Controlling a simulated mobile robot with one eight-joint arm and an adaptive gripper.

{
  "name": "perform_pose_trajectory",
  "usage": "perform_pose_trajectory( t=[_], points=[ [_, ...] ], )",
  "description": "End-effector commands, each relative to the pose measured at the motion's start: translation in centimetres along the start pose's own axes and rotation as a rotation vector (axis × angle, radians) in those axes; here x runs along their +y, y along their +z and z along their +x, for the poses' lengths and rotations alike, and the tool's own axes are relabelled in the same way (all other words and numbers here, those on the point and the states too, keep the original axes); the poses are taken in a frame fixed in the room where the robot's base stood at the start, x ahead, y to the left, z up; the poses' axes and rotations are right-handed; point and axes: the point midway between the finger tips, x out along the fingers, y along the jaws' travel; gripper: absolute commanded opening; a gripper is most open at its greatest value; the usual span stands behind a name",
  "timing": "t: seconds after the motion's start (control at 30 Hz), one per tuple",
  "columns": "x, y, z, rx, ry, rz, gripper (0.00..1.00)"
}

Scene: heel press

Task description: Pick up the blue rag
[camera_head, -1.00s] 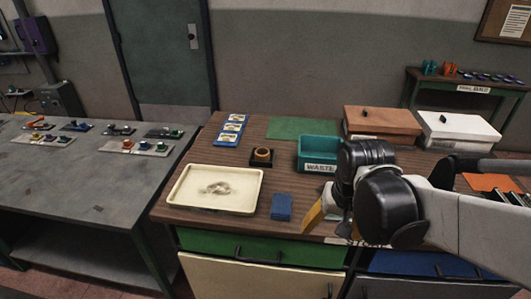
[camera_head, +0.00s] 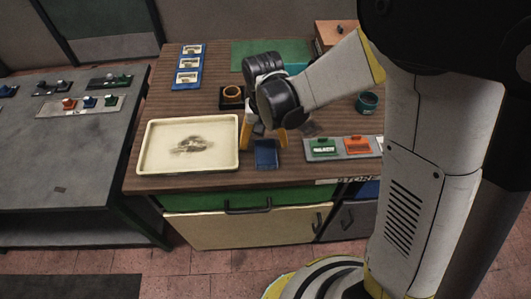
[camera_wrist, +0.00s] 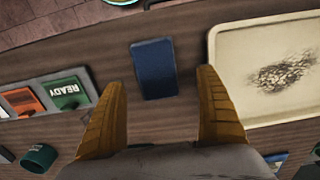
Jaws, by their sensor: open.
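The blue rag (camera_head: 266,154) is a small folded rectangle lying flat on the brown wooden bench, right of the cream tray, in the head view. In the wrist view the rag (camera_wrist: 154,68) lies upper middle, ahead of the fingertips and between their lines. My gripper (camera_head: 264,137) is above the bench at the rag's far side, fingers pointing down. Its two yellow fingers (camera_wrist: 162,78) are wide apart and empty in the wrist view. I cannot tell its exact height over the rag.
The cream tray (camera_head: 150,166) with a dark smudge is close beside the rag. A grey holder with a green READY card (camera_head: 323,147) and an orange card (camera_head: 357,144) lies to the right. A dark cup (camera_head: 367,102) stands behind it. The bench's front edge is near.

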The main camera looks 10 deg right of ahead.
Motion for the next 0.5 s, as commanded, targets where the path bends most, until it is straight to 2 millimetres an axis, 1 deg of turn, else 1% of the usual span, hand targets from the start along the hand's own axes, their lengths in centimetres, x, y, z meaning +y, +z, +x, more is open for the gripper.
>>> perform_pose_trajectory(
  t=[0.1,0.23,0.3,0.5],
  points=[
    [0.4,-0.5,2.0,0.000,0.000,0.001,0.85],
    [0.6,-0.6,4.0,0.000,0.000,0.000,0.85],
    [0.6,-0.6,4.5,0.000,0.000,0.000,0.85],
    [0.6,-0.5,4.4,0.000,0.000,0.000,0.85]
  ],
)
